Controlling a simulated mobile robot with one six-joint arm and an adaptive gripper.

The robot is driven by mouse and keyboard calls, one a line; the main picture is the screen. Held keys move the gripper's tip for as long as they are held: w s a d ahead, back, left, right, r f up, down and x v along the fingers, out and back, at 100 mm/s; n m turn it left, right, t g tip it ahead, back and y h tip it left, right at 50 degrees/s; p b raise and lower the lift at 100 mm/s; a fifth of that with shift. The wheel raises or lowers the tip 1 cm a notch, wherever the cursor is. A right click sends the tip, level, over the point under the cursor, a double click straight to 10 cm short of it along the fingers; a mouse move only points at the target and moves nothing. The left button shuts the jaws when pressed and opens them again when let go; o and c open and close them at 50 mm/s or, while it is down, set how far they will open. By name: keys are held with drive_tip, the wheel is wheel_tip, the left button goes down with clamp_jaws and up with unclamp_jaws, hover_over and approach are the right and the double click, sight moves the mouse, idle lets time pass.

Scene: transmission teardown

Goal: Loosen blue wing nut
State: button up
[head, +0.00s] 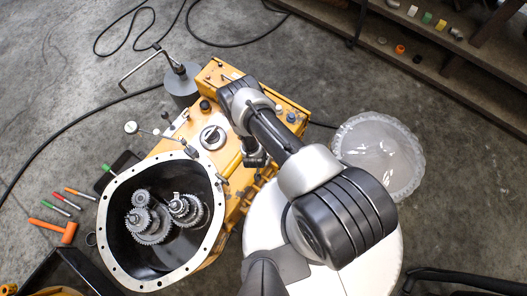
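The orange transmission housing (262,92) lies in the middle of the head view. A small dark-blue knob-like part (291,117) sits on its upper right; it looks like the blue wing nut, but it is too small to make out wings. My arm reaches across the housing and bends over its upper part. My gripper (254,157) points down near the middle of the housing, below and left of the blue part and apart from it in the picture. The forearm partly covers the gripper, so its fingers and anything between them cannot be made out.
An open bell housing (112,215) with gears (150,222) is at the lower left. A grey can (182,84) stands behind the housing. A plastic-lined basin (380,150) is at right. Hand tools (62,232) and black cables lie on the floor. A shelf (430,60) lines the upper right.

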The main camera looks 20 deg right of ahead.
drive_tip(key=shift+c, duration=0.5)
clamp_jaws()
